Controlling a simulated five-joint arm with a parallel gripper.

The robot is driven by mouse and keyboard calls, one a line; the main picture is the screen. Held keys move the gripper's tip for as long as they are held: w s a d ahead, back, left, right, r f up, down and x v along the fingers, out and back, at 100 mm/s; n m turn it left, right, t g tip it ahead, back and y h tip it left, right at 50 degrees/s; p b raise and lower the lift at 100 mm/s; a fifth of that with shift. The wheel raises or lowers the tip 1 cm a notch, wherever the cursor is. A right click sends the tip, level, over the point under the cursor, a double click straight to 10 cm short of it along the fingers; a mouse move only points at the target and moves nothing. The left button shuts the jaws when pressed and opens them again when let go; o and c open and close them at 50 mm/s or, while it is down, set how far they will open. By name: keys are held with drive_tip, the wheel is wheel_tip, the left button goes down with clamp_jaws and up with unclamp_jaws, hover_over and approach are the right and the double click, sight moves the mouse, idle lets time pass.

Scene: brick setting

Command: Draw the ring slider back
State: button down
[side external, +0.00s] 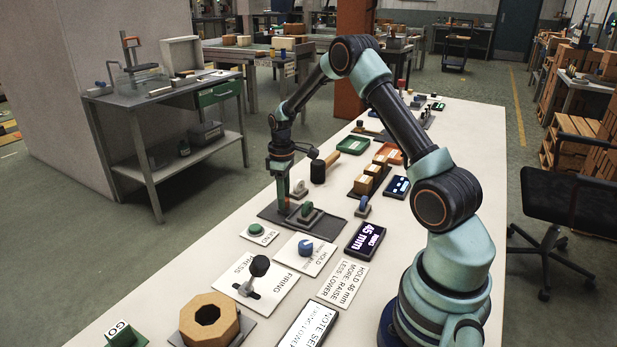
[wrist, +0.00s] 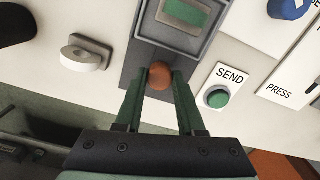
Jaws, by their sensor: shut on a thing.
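My gripper (wrist: 160,88) is shut on a brown round knob (wrist: 160,72), with one green finger on each side of it. The knob sits at the near end of a dark grey plate (wrist: 137,60), beside a grey frame with a green block inside (wrist: 185,12). In the side view my gripper (side external: 283,207) points down over the dark plate (side external: 268,214), and the knob is hidden there. The framed green block (side external: 307,209) stands just right of my fingers. I cannot tell from these frames which part is the ring.
A pale ring-shaped piece (wrist: 85,53) stands beside the plate. The green SEND button (wrist: 217,97) is close by on the other side. A blue knob (side external: 305,247), a black FIRING lever (side external: 260,266) and a lit 45 mm display (side external: 366,238) are nearer the side camera.

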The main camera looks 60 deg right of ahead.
drive_tip(key=shift+w, duration=0.1)
drive_tip(key=shift+w+r, duration=0.15)
drive_tip(key=shift+w, duration=1.7)
drive_tip(key=c, duration=0.5)
unclamp_jaws()
drive_tip(key=shift+s, duration=0.1)
wheel_tip(320, 180, up, 12)
